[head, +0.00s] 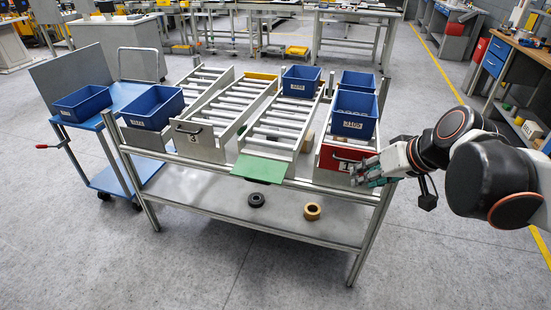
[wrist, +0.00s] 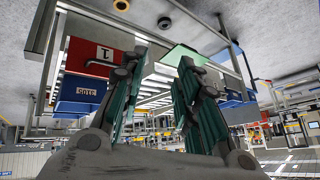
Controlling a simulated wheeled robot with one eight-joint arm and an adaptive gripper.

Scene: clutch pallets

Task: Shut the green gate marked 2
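The green gate (head: 259,168) is at the front end of the second roller lane from the right. It is folded down and juts outward as a flat panel, so the lane end is open. No number is readable on it. It also shows in the wrist view (wrist: 186,54), beyond the right finger. My gripper (head: 372,170) is in front of the red gate (head: 343,157), right of the green gate. In the wrist view my gripper (wrist: 160,58) has its fingers spread with nothing between them. The red gate stands upright and reads 1 in the wrist view (wrist: 100,56).
The grey gate (head: 193,134) marked 3 is upright, left of the green one. Blue bins stand on lanes, one (head: 354,114) behind the red gate. A black ring (head: 256,200) and a tan ring (head: 312,211) lie on the lower shelf. A blue cart (head: 95,123) adjoins the left side.

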